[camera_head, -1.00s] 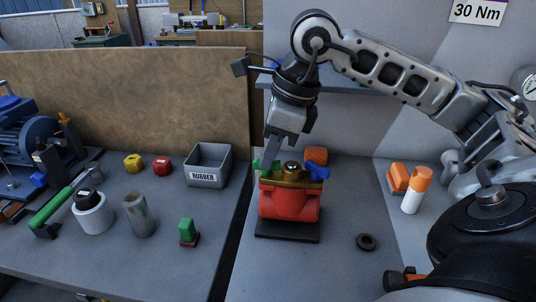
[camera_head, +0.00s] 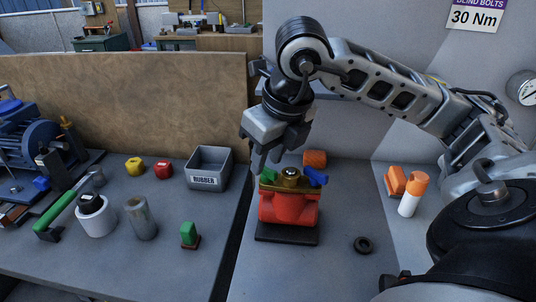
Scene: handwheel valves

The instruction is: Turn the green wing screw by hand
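A red valve body (camera_head: 288,209) with a brass top stands on a black base plate on the right bench. The green wing screw (camera_head: 268,174) sits at the left of its top, partly hidden by my gripper. A blue wing screw (camera_head: 315,177) sits at the right of the top, with a round brass piece (camera_head: 289,176) between them. My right gripper (camera_head: 267,165) points down just above and beside the green screw. Its fingers look a little apart, with nothing clearly held; contact with the screw cannot be told. My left gripper is not in view.
An orange block (camera_head: 315,158) stands behind the valve. The left bench holds a grey RUBBER bin (camera_head: 209,168), a green block (camera_head: 188,234) and a white roll (camera_head: 95,217).

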